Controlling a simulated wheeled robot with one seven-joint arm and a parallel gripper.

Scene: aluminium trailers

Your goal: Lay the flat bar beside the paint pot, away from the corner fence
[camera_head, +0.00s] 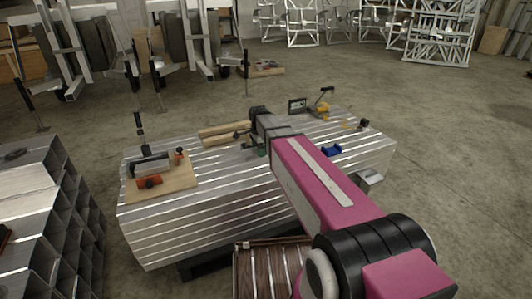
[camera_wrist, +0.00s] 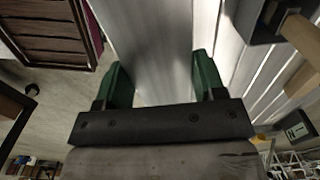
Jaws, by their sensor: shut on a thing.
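In the wrist view my gripper (camera_wrist: 158,80) has its green fingertips on both sides of a wide, smooth silvery flat bar (camera_wrist: 155,45) and is shut on it. The bar runs away from the fingers to the top edge of the picture. In the head view my gripper (camera_head: 256,150) is over the middle of the ribbed aluminium bench top, and my pink arm covers part of the bench. The bar does not show clearly there. I cannot make out the paint pot or the corner fence for certain.
The bench (camera_head: 205,220) bears a wooden board (camera_head: 181,184) with clamps at left, wooden strips (camera_head: 222,129), a blue item (camera_head: 332,150), and a yellow tool (camera_head: 322,109) at the back. A slatted brown box (camera_wrist: 48,30) stands below.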

